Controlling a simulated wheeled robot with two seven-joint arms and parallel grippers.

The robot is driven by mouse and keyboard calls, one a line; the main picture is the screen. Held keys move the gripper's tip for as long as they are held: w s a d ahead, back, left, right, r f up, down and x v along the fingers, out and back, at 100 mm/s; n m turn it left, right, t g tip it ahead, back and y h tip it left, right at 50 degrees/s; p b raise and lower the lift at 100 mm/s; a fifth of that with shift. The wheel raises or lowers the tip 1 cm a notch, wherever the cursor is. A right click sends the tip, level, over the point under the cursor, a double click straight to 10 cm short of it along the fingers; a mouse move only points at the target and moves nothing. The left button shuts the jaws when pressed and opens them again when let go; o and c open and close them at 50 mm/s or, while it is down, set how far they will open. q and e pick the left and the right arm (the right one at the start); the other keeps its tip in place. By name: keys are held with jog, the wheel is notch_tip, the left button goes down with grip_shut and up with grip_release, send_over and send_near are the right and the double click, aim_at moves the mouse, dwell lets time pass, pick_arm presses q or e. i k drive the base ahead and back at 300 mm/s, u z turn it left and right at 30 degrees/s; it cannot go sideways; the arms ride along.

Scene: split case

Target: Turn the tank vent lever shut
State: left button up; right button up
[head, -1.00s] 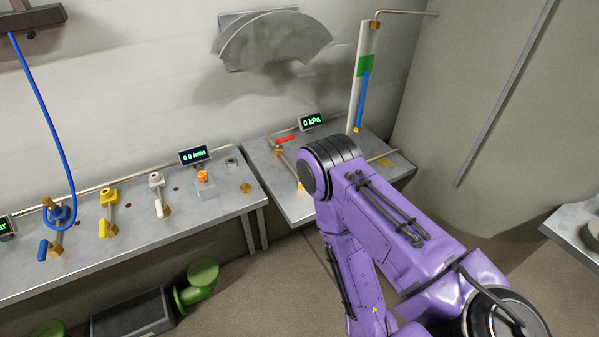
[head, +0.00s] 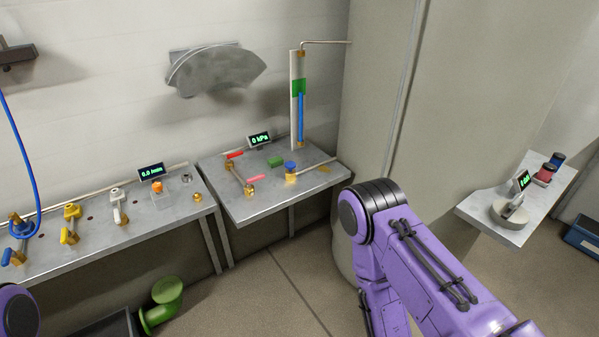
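The small metal table (head: 240,209) by the back wall carries several coloured fittings. A red handle (head: 235,155) lies at its back left, and a pink-red bar (head: 257,178) lies nearer its middle beside a brass fitting (head: 249,189). A blue-topped brass valve (head: 290,169) stands to the right, with a green block (head: 276,161) beside it. I cannot tell for certain which of these is the tank vent lever, or its setting. My purple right arm crosses the lower right, and a bit of my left arm shows at lower left. Neither gripper is in view.
A 0 kPa display (head: 259,140) and an upright gauge tube (head: 298,105) stand behind the table. The left bench (head: 95,235) holds yellow, white and blue valves. A green pipe (head: 164,302) is on the floor. A side shelf (head: 480,207) is at right. Floor before the table is clear.

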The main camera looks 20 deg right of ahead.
aim_at(261, 176)
jog(key=z, duration=0.8)
jog(key=i, duration=0.45)
jog(key=u, duration=0.05)
